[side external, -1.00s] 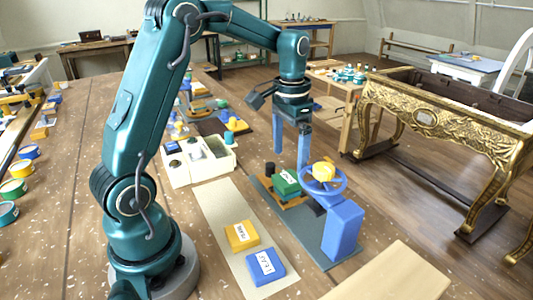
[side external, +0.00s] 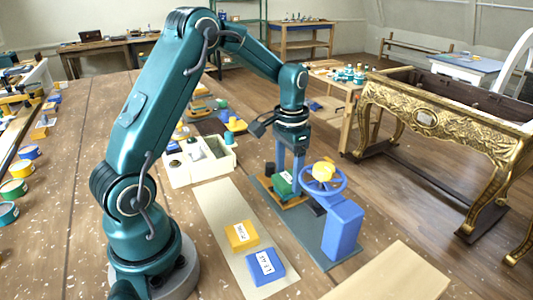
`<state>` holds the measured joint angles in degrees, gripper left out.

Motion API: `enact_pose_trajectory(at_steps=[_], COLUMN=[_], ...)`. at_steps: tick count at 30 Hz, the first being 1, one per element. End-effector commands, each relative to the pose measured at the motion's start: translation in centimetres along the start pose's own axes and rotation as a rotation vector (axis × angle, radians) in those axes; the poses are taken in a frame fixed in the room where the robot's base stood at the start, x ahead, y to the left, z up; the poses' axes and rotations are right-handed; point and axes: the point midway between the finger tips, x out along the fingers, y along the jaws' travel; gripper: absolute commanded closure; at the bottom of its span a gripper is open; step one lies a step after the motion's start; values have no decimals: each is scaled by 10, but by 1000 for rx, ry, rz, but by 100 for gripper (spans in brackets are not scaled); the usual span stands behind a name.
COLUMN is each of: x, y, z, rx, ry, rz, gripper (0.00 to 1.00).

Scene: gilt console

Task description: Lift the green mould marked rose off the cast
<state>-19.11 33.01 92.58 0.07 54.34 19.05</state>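The green mould (side external: 284,184) with a white label sits on an orange-yellow base (side external: 294,202) on the grey board, left of the blue handwheel. Its lettering is too small to read, and the cast under it is hidden. My gripper (side external: 289,177) points straight down at the mould. Its two blue fingers are apart, one at the mould's far left side and one at its right side. I cannot tell whether they touch it.
The blue press with its handwheel (side external: 323,181) and yellow knob stands close to the right of the mould. A cream divided tray (side external: 205,180) is to the left. Labelled yellow (side external: 242,236) and blue (side external: 265,267) blocks lie on a pale strip (side external: 222,207) in front, with bare strip behind them.

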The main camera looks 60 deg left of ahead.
Motion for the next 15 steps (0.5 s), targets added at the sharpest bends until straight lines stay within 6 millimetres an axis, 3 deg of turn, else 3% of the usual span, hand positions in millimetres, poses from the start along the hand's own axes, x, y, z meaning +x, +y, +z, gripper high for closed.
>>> enact_pose_trajectory(at_steps=[1, 3, 4, 15], x=[0, 0, 0, -6], y=[0, 0, 0, 0], z=[0, 0, 0, -1], rx=[0, 0, 0, 0], ry=[0, 0, 0, 3], rz=[0, 0, 0, -1], gripper=[54, 80, 88, 88])
